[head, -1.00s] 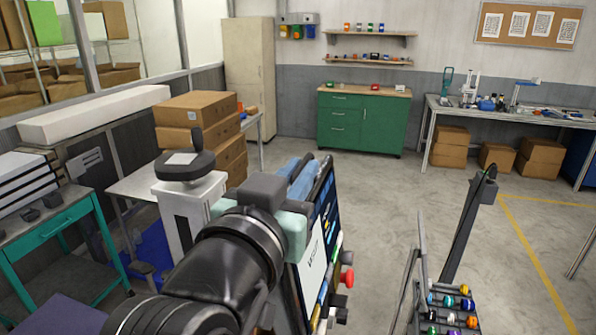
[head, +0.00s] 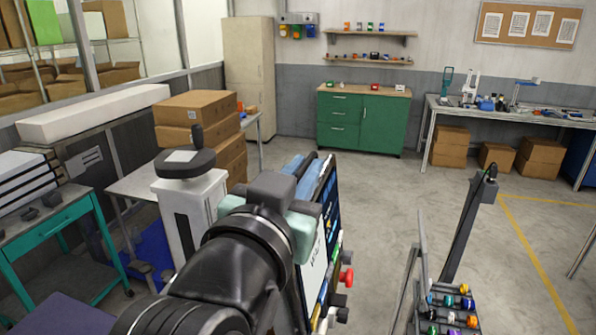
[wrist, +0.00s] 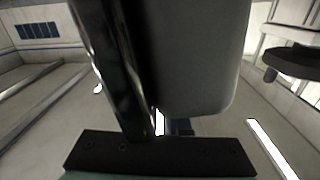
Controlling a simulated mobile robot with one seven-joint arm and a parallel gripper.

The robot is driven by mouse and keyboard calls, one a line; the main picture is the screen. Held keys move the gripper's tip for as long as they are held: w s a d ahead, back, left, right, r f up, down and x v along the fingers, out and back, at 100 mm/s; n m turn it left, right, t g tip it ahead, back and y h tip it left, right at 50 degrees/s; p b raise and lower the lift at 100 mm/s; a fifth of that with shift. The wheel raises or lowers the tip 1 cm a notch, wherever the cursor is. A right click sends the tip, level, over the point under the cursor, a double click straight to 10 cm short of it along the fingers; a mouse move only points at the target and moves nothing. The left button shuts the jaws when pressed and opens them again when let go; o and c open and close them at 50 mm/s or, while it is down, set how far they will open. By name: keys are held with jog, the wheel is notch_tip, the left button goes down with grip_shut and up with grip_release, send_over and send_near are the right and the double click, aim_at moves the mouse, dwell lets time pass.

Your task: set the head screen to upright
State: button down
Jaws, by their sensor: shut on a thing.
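The head screen (head: 330,215) is a thin dark-framed panel with a lit blue and white display, seen at a steep angle in the head view. It leans slightly, its top farther right than its bottom. My gripper (head: 283,203) is at the left, back side of the screen and is shut on it. My own arm hides most of the contact. In the wrist view, a grey rounded housing and a glossy black edge (wrist: 112,60) fill the middle, close to the gripper's dark bar (wrist: 160,155).
A red knob (head: 346,278) sticks out beside the screen's lower right. A rack of colourful small items (head: 452,310) with a dark post stands to the right. A white column with a black handwheel (head: 184,162) stands to the left. The floor (head: 400,200) beyond is clear.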

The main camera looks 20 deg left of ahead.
jog(key=shift+d+f+m, duration=0.35)
jog(key=shift+d+m, duration=0.25)
jog(key=shift+d, duration=0.2)
jog(key=c, duration=0.9)
grip_release()
jog(key=shift+c, duration=0.2)
